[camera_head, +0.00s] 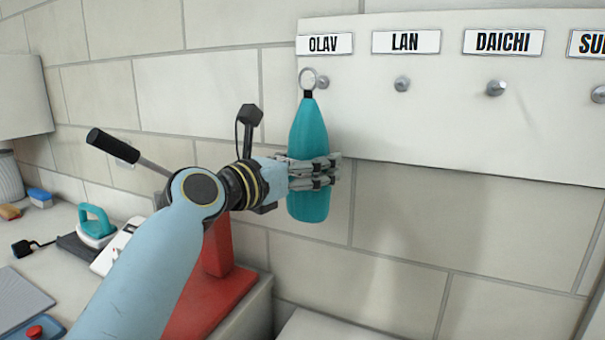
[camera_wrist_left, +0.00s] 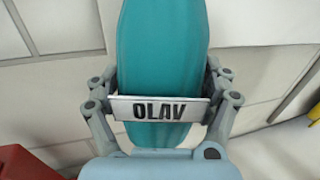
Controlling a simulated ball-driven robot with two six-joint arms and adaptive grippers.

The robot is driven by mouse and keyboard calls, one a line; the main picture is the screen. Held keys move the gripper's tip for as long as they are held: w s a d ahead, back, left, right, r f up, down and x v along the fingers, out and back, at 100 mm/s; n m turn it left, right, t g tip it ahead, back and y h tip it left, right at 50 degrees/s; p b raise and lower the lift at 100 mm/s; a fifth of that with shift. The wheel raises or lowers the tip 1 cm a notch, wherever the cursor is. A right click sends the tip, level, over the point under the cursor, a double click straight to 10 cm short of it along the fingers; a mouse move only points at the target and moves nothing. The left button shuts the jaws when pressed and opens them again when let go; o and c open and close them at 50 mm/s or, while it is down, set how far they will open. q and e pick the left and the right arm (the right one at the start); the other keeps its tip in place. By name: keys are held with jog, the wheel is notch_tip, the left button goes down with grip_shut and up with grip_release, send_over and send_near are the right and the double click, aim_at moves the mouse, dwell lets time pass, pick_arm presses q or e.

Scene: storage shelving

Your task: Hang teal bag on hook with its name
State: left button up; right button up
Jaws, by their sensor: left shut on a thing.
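The teal bag (camera_head: 309,135) is long and upright, with a metal ring (camera_head: 308,79) at its top. My left gripper (camera_head: 330,172) is shut around the bag's lower half. In the left wrist view the bag (camera_wrist_left: 163,50) carries a plate reading OLAV (camera_wrist_left: 158,108) between the fingers. The hook under the OLAV sign (camera_head: 324,43) is a metal knob (camera_head: 323,82), just right of the ring. In the picture the ring overlaps or nearly meets the knob; I cannot tell whether it is around it. My right gripper is not in view.
The white hook board (camera_head: 450,140) also has signs LAN (camera_head: 405,41), DAICHI (camera_head: 503,42) and a cut-off one at right, each above an empty knob. A counter at lower left holds a teal iron (camera_head: 96,224) and a red object (camera_head: 205,285). The wall below the board is clear.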

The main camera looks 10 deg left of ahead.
pick_arm(q)
jog(key=shift+w+d+f+b, duration=0.15)
jog(key=shift+w+d+b, duration=0.05)
jog(key=shift+w+b, duration=0.9)
jog(key=shift+w+d+f, duration=0.1)
jog(key=shift+w, duration=0.3)
jog(key=shift+w+f+p, duration=0.1)
jog(key=shift+w+p, duration=0.05)
jog(key=shift+p, duration=0.35)
jog(key=shift+f, duration=0.1)
